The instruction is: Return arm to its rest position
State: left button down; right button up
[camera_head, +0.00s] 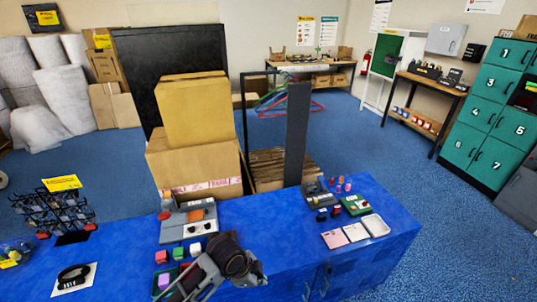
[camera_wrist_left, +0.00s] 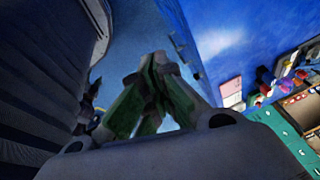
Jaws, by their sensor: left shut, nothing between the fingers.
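My left gripper (camera_head: 198,279) is low in the middle of the head view, in front of the blue table's near part, with a dark wrist joint at its upper right. In the left wrist view the green-padded fingers (camera_wrist_left: 158,62) meet at their tips. The gripper is shut and nothing shows between the fingers. It hides part of the table and of the coloured cubes there. My right gripper is in neither view.
The blue table (camera_head: 290,235) carries a grey device (camera_head: 187,222), coloured cubes (camera_head: 162,257), a white tray (camera_head: 375,225) and a black rack (camera_head: 62,212). Cardboard boxes (camera_head: 195,110) stand behind it. The table's middle is clear.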

pick_arm(q)
jog(key=s+a+r+n+t+y, duration=0.1)
jog(key=s+a+r+n+y, duration=0.1)
jog(key=s+a+n, duration=0.5)
jog(key=s+a+r+n+t+y, duration=0.1)
jog(key=s+a+n, duration=0.2)
jog(key=a+n, duration=0.75)
notch_tip(320, 180, down, 33)
jog(key=s+a+m+g, duration=0.1)
jog(key=s+m+g, duration=0.1)
jog(key=s, duration=0.1)
jog(key=s+a+f, duration=0.2)
jog(key=s+f, duration=0.8)
jog(key=s, duration=0.1)
jog(key=s+a+f, duration=0.2)
jog(key=s+f, duration=0.8)
jog(key=shift+s+a+g+y, duration=0.2)
jog(key=shift+s+g+y, duration=0.1)
jog(key=shift+s+g, duration=0.1)
